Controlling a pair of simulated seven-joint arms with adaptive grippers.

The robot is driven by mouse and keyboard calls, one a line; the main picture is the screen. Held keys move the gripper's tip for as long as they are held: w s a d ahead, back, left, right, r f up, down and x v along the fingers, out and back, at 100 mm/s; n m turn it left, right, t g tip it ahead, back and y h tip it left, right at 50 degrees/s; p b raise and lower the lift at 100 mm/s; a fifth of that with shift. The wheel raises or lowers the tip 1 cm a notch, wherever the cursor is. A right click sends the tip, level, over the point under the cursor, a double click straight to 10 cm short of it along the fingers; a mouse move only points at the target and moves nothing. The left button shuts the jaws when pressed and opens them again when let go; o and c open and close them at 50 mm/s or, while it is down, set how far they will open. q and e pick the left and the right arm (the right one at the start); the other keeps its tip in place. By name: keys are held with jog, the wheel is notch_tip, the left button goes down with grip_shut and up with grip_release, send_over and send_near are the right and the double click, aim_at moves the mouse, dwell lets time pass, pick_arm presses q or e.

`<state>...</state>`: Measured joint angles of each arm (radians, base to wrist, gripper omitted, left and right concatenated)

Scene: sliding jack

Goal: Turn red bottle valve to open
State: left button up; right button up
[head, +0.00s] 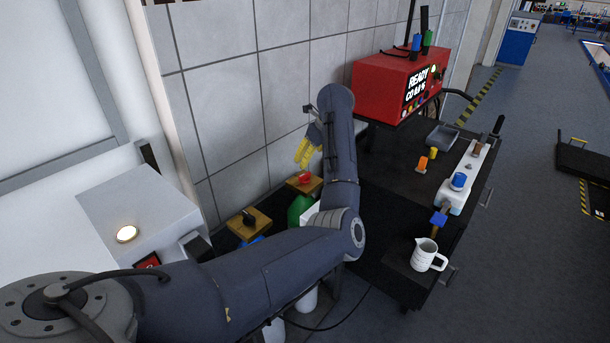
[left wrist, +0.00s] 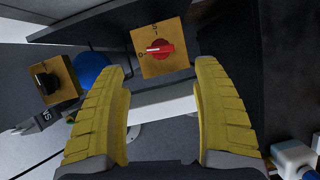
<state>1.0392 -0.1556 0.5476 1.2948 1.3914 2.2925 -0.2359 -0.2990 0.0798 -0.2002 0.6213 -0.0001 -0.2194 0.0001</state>
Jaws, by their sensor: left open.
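The red valve knob (head: 305,177) sits on a yellow-brown square plate above a green bottle (head: 298,208). In the left wrist view the red valve (left wrist: 160,49) shows face-on, its pointer turned to the left toward a mark like 0. My left gripper (head: 305,150) has yellow fingers and hangs above the red valve in the head view. In the left wrist view its open fingers (left wrist: 160,85) are apart with nothing between them, and the valve lies beyond the fingertips. My right gripper is not in view.
A black knob (head: 249,218) on a similar plate stands left of the red valve, above a blue bottle (left wrist: 90,68). A red machine reading READY (head: 400,88) and a dark bench with a white jug (head: 428,256) are to the right. A tiled wall stands behind.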

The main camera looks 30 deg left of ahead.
aim_at(305, 174)
pick_arm(q)
jog(key=x, duration=1)
jog(key=shift+f, duration=0.15)
jog(key=shift+o, duration=0.2)
jog(key=shift+a, duration=0.1)
jog(key=c, duration=1.4)
